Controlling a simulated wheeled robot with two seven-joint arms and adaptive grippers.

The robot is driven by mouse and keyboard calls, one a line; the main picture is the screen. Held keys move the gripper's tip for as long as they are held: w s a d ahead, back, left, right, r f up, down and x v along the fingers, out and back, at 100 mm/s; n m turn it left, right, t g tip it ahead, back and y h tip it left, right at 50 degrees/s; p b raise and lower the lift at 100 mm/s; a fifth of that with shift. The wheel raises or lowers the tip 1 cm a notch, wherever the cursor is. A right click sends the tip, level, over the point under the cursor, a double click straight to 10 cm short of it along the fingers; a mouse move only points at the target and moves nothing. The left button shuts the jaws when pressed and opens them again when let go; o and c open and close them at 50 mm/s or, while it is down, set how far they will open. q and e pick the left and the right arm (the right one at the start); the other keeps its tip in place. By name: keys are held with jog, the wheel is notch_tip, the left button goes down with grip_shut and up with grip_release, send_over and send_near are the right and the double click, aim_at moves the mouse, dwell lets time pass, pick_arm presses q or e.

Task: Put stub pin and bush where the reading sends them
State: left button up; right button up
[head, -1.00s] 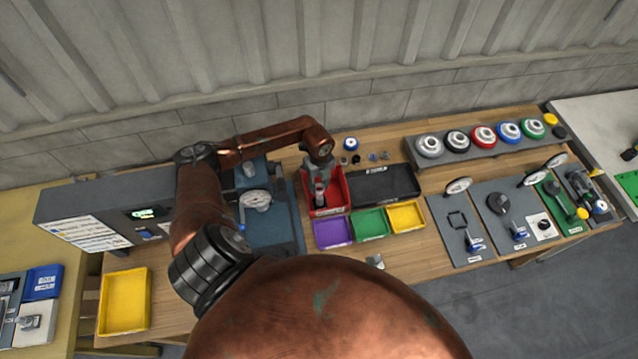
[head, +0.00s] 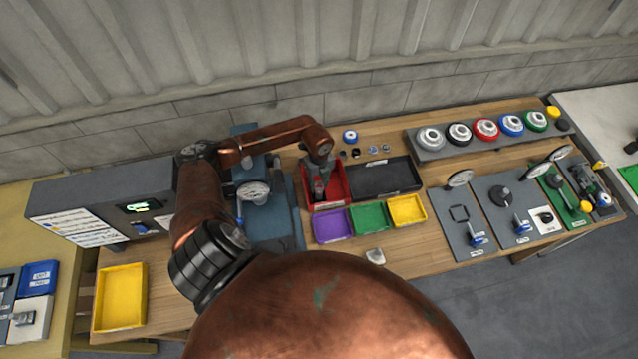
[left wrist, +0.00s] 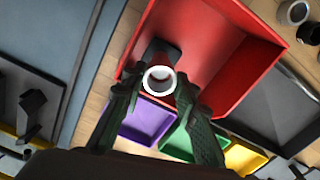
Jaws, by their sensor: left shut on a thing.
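My left gripper (head: 320,190) reaches down into the red bin (head: 341,177). In the left wrist view the gripper (left wrist: 158,84) is shut on a pale ring-shaped piece, seemingly the bush (left wrist: 158,79), with its open end facing the camera. The red bin (left wrist: 238,62) lies below and around it. A dark patch (left wrist: 160,50) shows behind the ring; I cannot tell whether it is a part or a shadow. Several small parts (head: 373,149) lie behind the black tray; I cannot tell whether one is the stub pin. My right gripper is not in view.
Purple (head: 332,227), green (head: 369,217) and yellow (head: 407,210) trays stand before the red bin and black tray (head: 385,180). A gauge (head: 252,191) stands left, beside a grey box with a lit display (head: 142,207). A larger yellow tray (head: 120,297) is front left.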

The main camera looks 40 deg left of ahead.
pick_arm(q)
jog(key=shift+w+f, duration=0.1)
jog(key=shift+f, duration=0.15)
dwell(0.6)
jog(key=shift+f+b, duration=0.55)
